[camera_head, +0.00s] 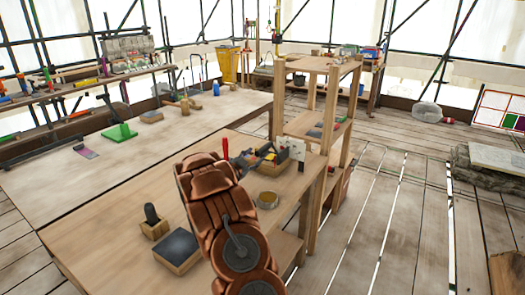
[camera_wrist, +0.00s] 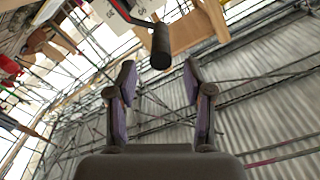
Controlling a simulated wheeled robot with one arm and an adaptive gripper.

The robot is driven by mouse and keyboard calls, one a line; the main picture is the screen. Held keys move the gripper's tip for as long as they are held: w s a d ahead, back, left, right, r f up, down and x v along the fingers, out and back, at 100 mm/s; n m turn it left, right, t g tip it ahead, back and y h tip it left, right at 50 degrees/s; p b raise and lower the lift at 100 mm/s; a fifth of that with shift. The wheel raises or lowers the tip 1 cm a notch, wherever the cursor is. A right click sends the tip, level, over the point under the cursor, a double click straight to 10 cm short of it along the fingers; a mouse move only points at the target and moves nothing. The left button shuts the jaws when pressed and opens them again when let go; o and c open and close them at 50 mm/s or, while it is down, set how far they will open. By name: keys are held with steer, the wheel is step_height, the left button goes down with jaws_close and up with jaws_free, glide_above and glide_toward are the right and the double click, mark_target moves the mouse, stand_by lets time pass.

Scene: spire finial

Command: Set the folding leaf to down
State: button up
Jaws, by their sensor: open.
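My gripper (camera_wrist: 158,76) is open in the wrist view, its two purple-padded fingers apart with nothing between them. A dark cylindrical handle-like piece (camera_wrist: 161,47) shows just beyond the fingertips, apart from them; I cannot tell what it belongs to. A pale, flat panel (camera_head: 60,178) lies level against the bench's far side. It may be the folding leaf, but I cannot tell for sure; no hinge or support is clear.
A wooden shelf unit (camera_head: 311,100) stands at the bench's right end. A green piece (camera_head: 120,132) lies on the pale panel.

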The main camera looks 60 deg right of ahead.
mark_target(262, 150)
steer(key=shift+w+d+p, duration=0.2)
steer(key=shift+d+p, duration=0.9)
steer(key=shift+d, duration=2.45)
jaws_close()
